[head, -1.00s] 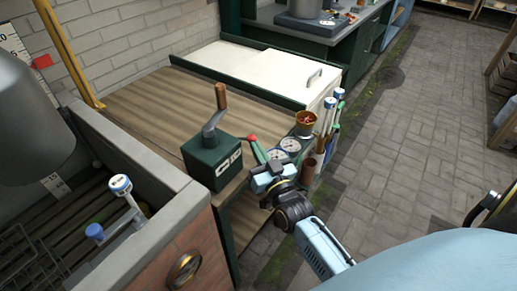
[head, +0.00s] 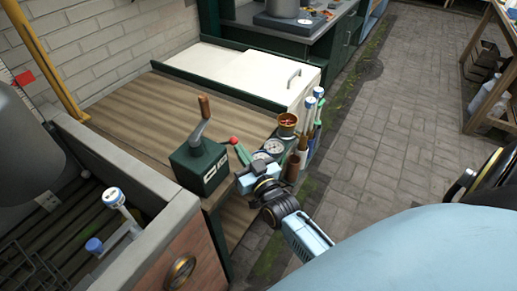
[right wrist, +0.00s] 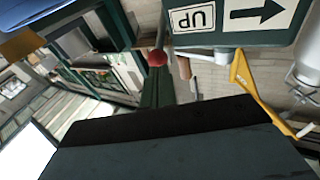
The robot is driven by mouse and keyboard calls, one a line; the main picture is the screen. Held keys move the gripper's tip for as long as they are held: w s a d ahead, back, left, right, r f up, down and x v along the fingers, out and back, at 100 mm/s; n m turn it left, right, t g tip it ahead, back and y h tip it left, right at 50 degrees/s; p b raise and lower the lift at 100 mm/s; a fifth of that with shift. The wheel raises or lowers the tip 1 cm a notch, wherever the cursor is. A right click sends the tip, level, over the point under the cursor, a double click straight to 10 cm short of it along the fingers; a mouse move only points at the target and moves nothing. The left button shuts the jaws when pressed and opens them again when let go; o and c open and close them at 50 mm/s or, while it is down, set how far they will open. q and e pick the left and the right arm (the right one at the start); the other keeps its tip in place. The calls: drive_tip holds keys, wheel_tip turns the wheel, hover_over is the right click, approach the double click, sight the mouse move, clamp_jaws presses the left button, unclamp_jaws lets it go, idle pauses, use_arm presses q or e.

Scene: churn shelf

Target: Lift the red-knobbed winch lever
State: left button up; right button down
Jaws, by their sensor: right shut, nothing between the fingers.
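The winch is a dark green box (head: 199,166) with a wooden-handled crank (head: 202,118) on top. Its green lever (head: 242,154) with a red knob (head: 234,140) slants up at the box's right side. My right gripper (head: 243,182) is shut and empty, just below the lever; whether it touches is unclear. In the right wrist view, the red knob (right wrist: 157,57) and green lever (right wrist: 157,92) stand beyond the dark gripper body, beside the winch's "UP" arrow label (right wrist: 240,18). The lever's lower end is hidden there. My left gripper is out of view.
Gauges (head: 272,147), a copper cup (head: 287,124) and blue-capped tubes (head: 310,118) crowd the bench edge right of the lever. A brick-sided trough (head: 165,225) stands at left front. The wooden bench top (head: 165,105) behind is clear, as is the paved floor (head: 400,150).

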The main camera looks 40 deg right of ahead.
drive_tip(key=s, duration=1.3)
drive_tip(key=s+a+f+n+g+y, duration=0.1)
drive_tip(key=s+a+f+g, duration=0.15)
drive_tip(key=f, duration=0.75)
drive_tip(key=s+a+f+n+g, duration=0.1)
drive_tip(key=s+f+g, duration=0.3)
drive_tip(key=f, duration=0.6)
drive_tip(key=s+a+f+g+y, duration=0.1)
drive_tip(key=s+f+g, duration=0.25)
drive_tip(key=f, duration=0.65)
drive_tip(key=s+d+f+n+g, duration=0.1)
drive_tip(key=s+f+g, duration=0.3)
drive_tip(key=s, duration=0.7)
drive_tip(key=s+d+f+n+g, duration=0.1)
drive_tip(key=s+f+g, duration=0.3)
drive_tip(key=s+f, duration=0.5)
drive_tip(key=s, duration=0.2)
drive_tip(key=shift+s+d+h, duration=0.3)
drive_tip(key=shift+s+d, duration=0.05)
drive_tip(key=shift+d, duration=0.05)
